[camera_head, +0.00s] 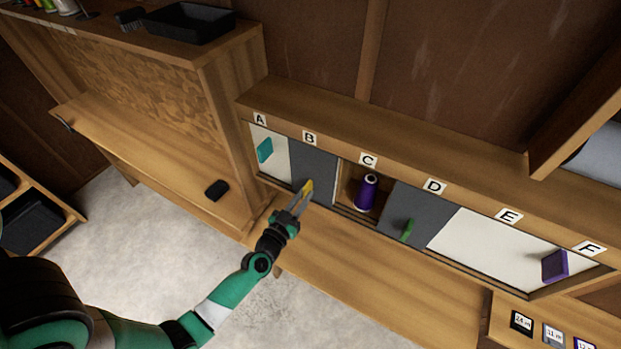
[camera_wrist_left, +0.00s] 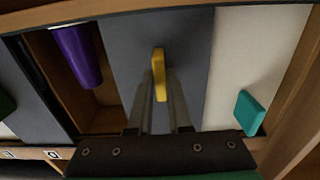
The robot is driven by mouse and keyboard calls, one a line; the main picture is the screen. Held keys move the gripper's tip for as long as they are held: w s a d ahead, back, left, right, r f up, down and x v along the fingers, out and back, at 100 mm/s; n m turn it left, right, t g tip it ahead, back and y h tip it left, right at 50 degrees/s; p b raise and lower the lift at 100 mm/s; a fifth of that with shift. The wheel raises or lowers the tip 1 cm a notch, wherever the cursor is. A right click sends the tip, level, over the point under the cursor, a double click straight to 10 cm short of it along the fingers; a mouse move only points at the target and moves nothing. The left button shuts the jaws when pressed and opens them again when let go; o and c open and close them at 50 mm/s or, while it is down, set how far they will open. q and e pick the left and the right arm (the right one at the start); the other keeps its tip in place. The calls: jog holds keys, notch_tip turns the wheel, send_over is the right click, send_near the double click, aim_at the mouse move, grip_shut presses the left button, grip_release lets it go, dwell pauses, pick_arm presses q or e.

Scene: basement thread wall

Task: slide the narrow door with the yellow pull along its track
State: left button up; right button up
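The narrow door (camera_head: 316,168) is a grey panel below the label B in the wall cabinet. Its yellow pull (camera_head: 308,187) is upright near the panel's lower part. In the left wrist view the pull (camera_wrist_left: 159,75) sits between my left fingertips, and the grey door (camera_wrist_left: 125,60) is behind it. My left gripper (camera_head: 304,194) reaches the pull from the front, its fingers close on both sides and looking shut on it; the exact contact is hard to see. My right gripper is in neither view.
A white panel with a teal pull (camera_head: 265,150) is left of the door. Right of it is an open bay below C with a purple spool (camera_head: 367,192), then a grey panel with a green pull (camera_head: 407,230) and a white one with a purple pull (camera_head: 555,265).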

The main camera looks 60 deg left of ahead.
pick_arm(q)
grip_shut()
jog(key=shift+w+d+r+p, duration=0.25)
jog(key=shift+d+p, duration=0.1)
jog(key=shift+p, duration=0.2)
jog(key=w+d+p, duration=0.2)
jog(key=d, duration=0.1)
jog(key=w+d+p, duration=0.1)
jog(key=shift+d, duration=0.35)
jog(key=w+d+p, duration=0.1)
jog(key=w+d, duration=0.3)
jog(key=d, duration=0.2)
jog(key=shift+w+d+f, duration=0.25)
jog(key=shift+w+d, duration=0.1)
jog(key=shift+d, duration=0.05)
jog(key=o, duration=0.6)
grip_release()
jog(key=shift+s, duration=0.1)
jog(key=p+v, duration=0.3)
jog(key=v, duration=0.4)
